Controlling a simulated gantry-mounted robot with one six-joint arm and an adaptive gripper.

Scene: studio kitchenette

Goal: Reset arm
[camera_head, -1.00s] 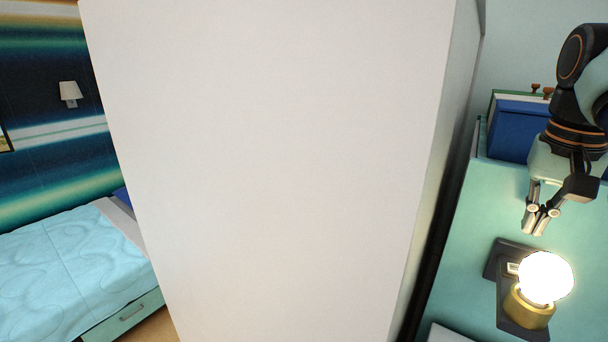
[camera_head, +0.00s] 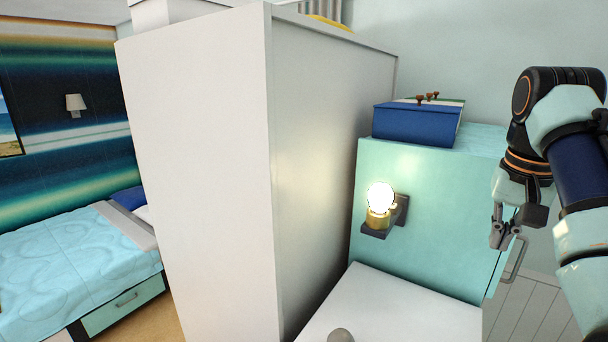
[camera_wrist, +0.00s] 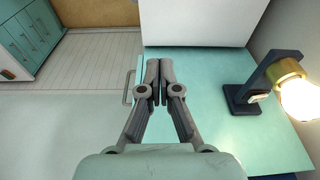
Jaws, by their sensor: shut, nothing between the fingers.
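My gripper (camera_head: 504,240) hangs at the right of the head view, fingers pointing down, in front of the teal cabinet (camera_head: 425,220). In the wrist view my gripper (camera_wrist: 160,78) has its two grey fingers together with nothing between them. The teal surface lies beneath the fingers there. My arm comes in from the right edge of the head view and is bent.
A lit bulb in a brass holder (camera_head: 378,218) sits on a dark bracket at the teal cabinet. A blue box (camera_head: 415,124) stands on top. A tall white cabinet (camera_head: 200,180) fills the middle left. A bed (camera_head: 75,260) is at far left.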

